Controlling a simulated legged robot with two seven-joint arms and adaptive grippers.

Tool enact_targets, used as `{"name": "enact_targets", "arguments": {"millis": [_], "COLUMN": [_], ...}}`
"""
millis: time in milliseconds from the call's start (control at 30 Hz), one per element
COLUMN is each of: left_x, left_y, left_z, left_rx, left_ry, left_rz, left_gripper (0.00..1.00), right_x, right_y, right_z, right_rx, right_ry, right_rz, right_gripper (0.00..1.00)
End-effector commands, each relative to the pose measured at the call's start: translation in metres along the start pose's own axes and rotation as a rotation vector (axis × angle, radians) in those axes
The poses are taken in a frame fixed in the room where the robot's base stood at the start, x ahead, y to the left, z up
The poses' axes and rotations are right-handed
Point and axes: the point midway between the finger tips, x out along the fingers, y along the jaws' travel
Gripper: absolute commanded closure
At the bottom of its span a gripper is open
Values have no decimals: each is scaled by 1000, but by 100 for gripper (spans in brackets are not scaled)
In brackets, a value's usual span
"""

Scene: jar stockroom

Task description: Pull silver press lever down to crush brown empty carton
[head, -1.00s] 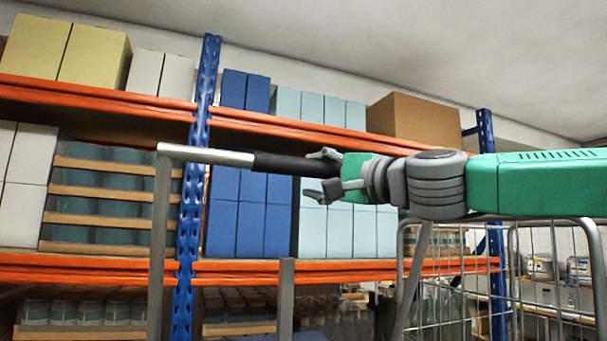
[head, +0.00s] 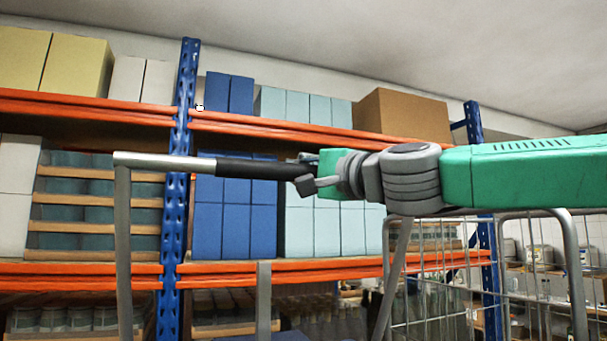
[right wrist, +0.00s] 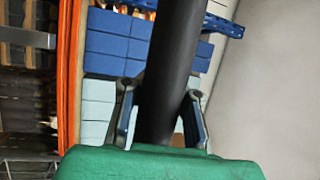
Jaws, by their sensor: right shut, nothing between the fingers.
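The silver press lever (head: 165,162) runs nearly level across the left of the head view, with a black grip (head: 250,169) on its right end. Upright grey posts stand below it. My right gripper (head: 306,177) is at the free end of the black grip. The carton to be crushed is not visible in the press. My left gripper is out of view.
Blue and orange shelving behind holds blue, pale and yellow boxes and a large brown box (head: 405,118) on top. A wire cage trolley (head: 440,280) stands at the lower right, below my right arm.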

Motion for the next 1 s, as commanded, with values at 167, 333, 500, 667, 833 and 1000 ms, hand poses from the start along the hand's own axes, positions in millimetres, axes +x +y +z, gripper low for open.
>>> {"name": "enact_targets", "arguments": {"millis": [167,333,500,667,833,1000], "left_x": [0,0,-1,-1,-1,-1], "left_y": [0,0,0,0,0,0], "left_z": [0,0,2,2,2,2], "left_rx": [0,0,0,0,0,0], "left_ry": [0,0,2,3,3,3], "left_rz": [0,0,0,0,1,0], "left_gripper": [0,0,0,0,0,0], "right_x": [-6,-7,-9,-31,-68,-101], "right_y": [-3,-2,-2,-3,-2,-2], "right_z": [-10,-13,-13,-12,-11,-12], "right_rx": [6,8,7,7,7,7], "right_ry": [4,7,9,8,7,7], "right_rz": [-9,-9,-9,-9,-9,-11], "right_gripper": [59,59,59,59,59,59]}}
